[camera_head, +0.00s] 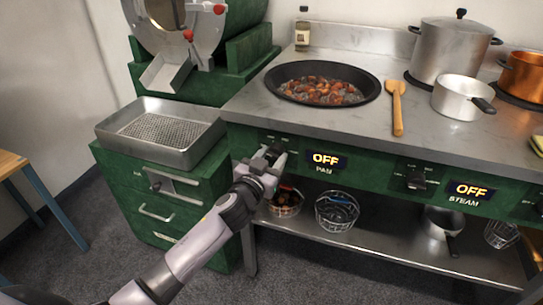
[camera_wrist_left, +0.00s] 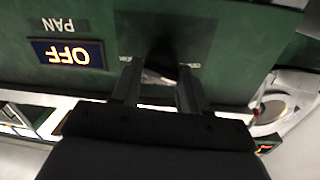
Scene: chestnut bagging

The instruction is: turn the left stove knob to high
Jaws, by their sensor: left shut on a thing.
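The left stove knob is on the green front panel below the pan of chestnuts (camera_head: 318,90). My left gripper (camera_head: 272,154) is at this panel and covers most of the knob in the head view. In the left wrist view the dark knob (camera_wrist_left: 163,62) sits between the two fingers of my left gripper (camera_wrist_left: 158,85), which is shut on it. The display beside it, labelled PAN (camera_head: 326,160), reads OFF. It also reads OFF, upside down, in the left wrist view (camera_wrist_left: 68,54). My right gripper is not in view.
A second knob (camera_head: 416,178) and a STEAM display (camera_head: 471,191) reading OFF are to the right. A wooden spoon (camera_head: 397,108), a large pot (camera_head: 450,50) and a small saucepan (camera_head: 458,97) stand on the counter. Baskets (camera_head: 337,211) sit on the lower shelf.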

